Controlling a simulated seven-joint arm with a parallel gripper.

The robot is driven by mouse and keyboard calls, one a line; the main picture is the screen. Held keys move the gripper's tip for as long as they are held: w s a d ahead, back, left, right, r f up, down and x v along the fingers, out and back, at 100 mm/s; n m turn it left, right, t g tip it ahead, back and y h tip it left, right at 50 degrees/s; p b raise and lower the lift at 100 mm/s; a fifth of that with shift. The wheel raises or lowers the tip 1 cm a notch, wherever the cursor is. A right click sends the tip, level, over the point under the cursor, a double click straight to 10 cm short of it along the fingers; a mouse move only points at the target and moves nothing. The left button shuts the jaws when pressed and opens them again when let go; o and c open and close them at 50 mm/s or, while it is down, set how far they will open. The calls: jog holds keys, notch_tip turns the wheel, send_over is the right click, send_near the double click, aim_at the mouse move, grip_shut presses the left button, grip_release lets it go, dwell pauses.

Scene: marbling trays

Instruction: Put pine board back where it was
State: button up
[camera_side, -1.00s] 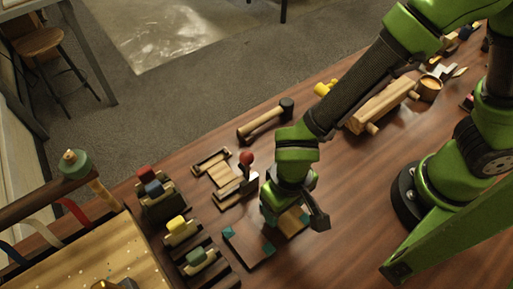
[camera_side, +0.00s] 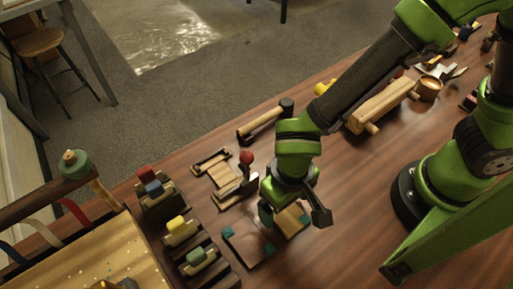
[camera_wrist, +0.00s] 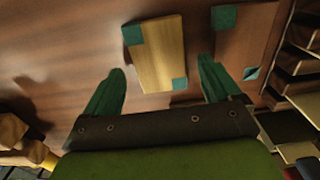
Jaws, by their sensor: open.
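The pine board (camera_side: 292,222) is a pale wooden rectangle with teal patches at two corners. It lies on the brown table below my gripper (camera_side: 294,215). In the wrist view the pine board (camera_wrist: 158,62) is between and just beyond my two fingers (camera_wrist: 160,68), which are spread apart with nothing held. To its left in the side view is a reddish-brown rectangle (camera_side: 246,247) with teal corners; it shows at the upper right in the wrist view (camera_wrist: 242,42). I cannot tell whether it is a board or a marked patch.
A dark rack with coloured blocks (camera_side: 181,234) stands left of the boards. A red-knobbed wooden piece (camera_side: 232,188) and a mallet (camera_side: 262,124) lie behind. A wooden beam (camera_side: 384,104) lies to the right. Table space in front of the boards is clear.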

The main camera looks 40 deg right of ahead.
notch_tip(320, 180, up, 10)
jog(key=w+d+r+m+t, duration=0.1)
jog(key=d+r, duration=0.3)
jog(key=d, duration=0.4)
jog(key=w+d+r+m+t+y, duration=0.1)
jog(key=w+d+r+t, duration=0.1)
jog(key=d, duration=0.6)
jog(key=w+d+r+m+t+y, duration=0.1)
jog(key=w+d+r+m+t, duration=0.1)
jog(key=d+r+t, duration=0.2)
jog(key=d+r, duration=0.2)
jog(key=d, duration=0.1)
jog(key=shift+d+r, duration=0.2)
jog(key=shift+d, duration=0.2)
